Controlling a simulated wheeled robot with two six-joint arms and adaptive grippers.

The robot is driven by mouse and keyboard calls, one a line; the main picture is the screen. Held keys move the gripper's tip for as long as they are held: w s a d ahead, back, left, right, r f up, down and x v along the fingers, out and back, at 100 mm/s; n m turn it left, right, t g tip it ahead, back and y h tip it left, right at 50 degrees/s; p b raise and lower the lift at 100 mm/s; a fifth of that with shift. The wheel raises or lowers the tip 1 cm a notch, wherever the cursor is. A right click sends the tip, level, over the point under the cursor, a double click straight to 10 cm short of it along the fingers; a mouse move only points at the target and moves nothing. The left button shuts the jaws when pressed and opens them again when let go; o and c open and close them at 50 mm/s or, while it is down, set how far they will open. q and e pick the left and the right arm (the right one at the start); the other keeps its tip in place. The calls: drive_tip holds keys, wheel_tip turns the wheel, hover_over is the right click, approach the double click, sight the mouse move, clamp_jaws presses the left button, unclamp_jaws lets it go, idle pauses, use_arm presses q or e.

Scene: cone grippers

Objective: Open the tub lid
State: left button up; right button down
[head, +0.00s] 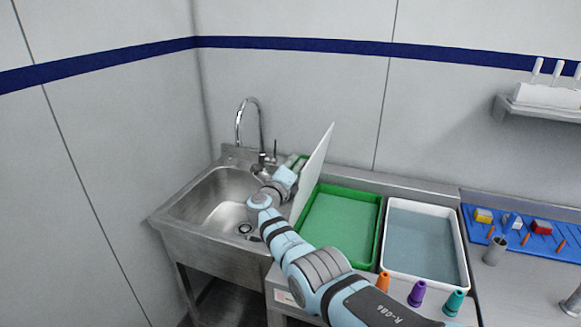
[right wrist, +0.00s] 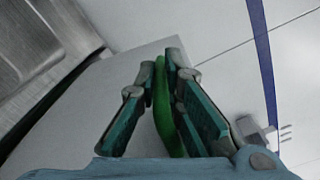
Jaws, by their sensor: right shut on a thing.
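The tub lid (head: 314,172) is a thin white panel standing up steeply at the left edge of the green tub (head: 378,222). The tub's top is open, with green contents showing. My right gripper (head: 290,170) is on the sink side of the lid, shut on the green handle (right wrist: 163,105). In the right wrist view the handle runs between the fingers of the right gripper (right wrist: 168,75), with the lid's pale face (right wrist: 75,105) behind. The fingertips are partly hidden in the head view. My left gripper is not in view.
A steel sink (head: 185,210) with a tall faucet (head: 260,125) lies left of the lid. A white tub (head: 463,250) with grey-blue contents stands to the right. Orange, purple and teal cones (head: 417,293) stand in front. A blue mat (head: 480,230) holds small items.

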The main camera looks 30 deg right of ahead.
drive_tip(key=shift+r, duration=0.1)
drive_tip(key=c, duration=1.7)
unclamp_jaws()
drive_tip(key=shift+w+a, duration=0.1)
drive_tip(key=shift+w, duration=0.05)
drive_tip(key=shift+s, duration=0.2)
drive_tip(key=v, duration=1.2)
drive_tip(key=shift+r, duration=0.1)
drive_tip(key=shift+w, duration=0.1)
